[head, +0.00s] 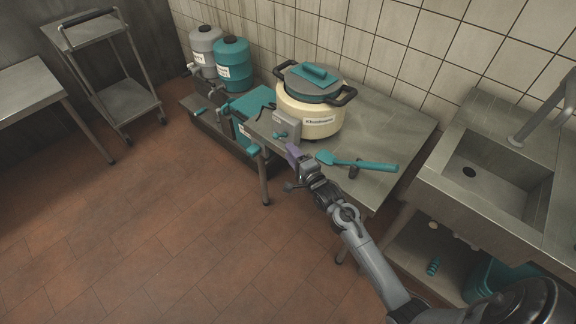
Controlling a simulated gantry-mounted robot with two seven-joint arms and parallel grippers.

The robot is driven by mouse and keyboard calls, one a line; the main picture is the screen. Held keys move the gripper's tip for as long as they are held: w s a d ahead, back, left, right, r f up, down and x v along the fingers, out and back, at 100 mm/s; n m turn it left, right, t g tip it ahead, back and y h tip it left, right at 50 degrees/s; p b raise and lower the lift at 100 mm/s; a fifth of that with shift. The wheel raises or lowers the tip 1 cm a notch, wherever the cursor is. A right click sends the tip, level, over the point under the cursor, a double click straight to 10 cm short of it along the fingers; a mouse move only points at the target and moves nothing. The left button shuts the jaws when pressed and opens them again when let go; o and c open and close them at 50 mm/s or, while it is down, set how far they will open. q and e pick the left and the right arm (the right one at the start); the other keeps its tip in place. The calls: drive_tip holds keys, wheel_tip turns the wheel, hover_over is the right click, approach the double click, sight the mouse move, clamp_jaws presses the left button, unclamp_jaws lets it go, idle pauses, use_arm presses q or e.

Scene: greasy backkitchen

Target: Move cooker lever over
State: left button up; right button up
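The cooker (309,119) is a cream pot with a teal and grey lid (312,80) and two dark side handles. It stands on a metal table (385,128). A small grey box (287,123) sits at its front left, with a small teal lever-like part (280,136) low on it. My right gripper (295,160) is at the table's front edge, just below and to the right of that part, and looks apart from it. A purple piece shows at its tip; I cannot tell whether it is a finger or something held. My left gripper is out of view.
A teal spatula-like tool (362,163) lies on the table right of my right gripper. Grey (206,47) and teal (233,66) canisters stand at the back left. A sink (497,172) is at right, a trolley (122,97) at left. The floor between is clear.

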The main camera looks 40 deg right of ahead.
sight(277, 138)
drive_tip(key=w+d+b, duration=0.1)
drive_tip(key=w+b, duration=0.7)
drive_tip(key=shift+f, duration=0.4)
drive_tip(key=shift+w+r, duration=0.2)
drive_tip(key=shift+r, duration=0.1)
drive_tip(key=shift+c, duration=0.4)
drive_tip(key=c, duration=0.4)
drive_tip(key=shift+r+p, duration=0.1)
drive_tip(key=shift+p, duration=0.2)
drive_tip(key=shift+c, duration=0.2)
